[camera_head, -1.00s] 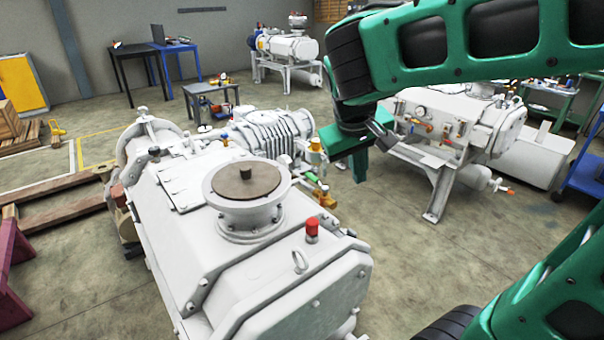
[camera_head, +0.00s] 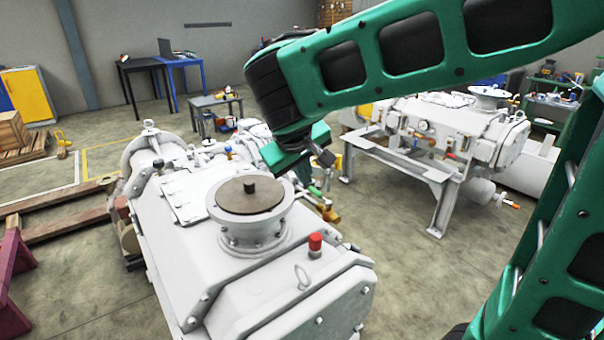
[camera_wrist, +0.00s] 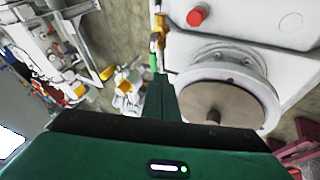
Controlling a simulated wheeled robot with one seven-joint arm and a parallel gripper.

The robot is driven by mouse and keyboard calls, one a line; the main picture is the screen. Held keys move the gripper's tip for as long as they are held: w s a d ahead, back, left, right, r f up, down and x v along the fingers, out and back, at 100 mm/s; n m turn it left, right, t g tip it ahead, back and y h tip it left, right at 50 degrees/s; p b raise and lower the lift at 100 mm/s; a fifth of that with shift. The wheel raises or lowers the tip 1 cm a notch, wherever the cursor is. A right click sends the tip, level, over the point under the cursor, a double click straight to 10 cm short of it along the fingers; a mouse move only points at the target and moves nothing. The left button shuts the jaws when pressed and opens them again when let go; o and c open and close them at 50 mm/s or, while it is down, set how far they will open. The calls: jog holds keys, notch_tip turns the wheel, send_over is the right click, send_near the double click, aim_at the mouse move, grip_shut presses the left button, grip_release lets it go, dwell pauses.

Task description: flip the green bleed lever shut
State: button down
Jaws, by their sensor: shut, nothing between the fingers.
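The green bleed lever (camera_head: 315,191) sits with brass valve fittings (camera_head: 329,211) on the far right side of the large white pump (camera_head: 205,260). In the wrist view a thin green piece, apparently the lever (camera_wrist: 153,62), shows just beyond the fingertips, below a brass fitting (camera_wrist: 158,28). My gripper (camera_head: 298,178) is shut and empty, just above and left of the lever in the head view. Its fingers also show in the wrist view (camera_wrist: 161,82). I cannot tell whether they touch the lever. My arm hides part of the pump's far end.
A round flange with a brown cover (camera_head: 250,195) rises from the pump top close to my gripper. A red cap (camera_head: 315,243) stands nearer. A second white pump on a frame (camera_head: 440,185) stands to the right, with open floor between.

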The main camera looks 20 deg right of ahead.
aim_at(319, 195)
jog(key=x, duration=0.6)
jog(key=shift+f, duration=0.15)
jog(key=shift+w+d, duration=0.1)
jog(key=shift+d, duration=0.15)
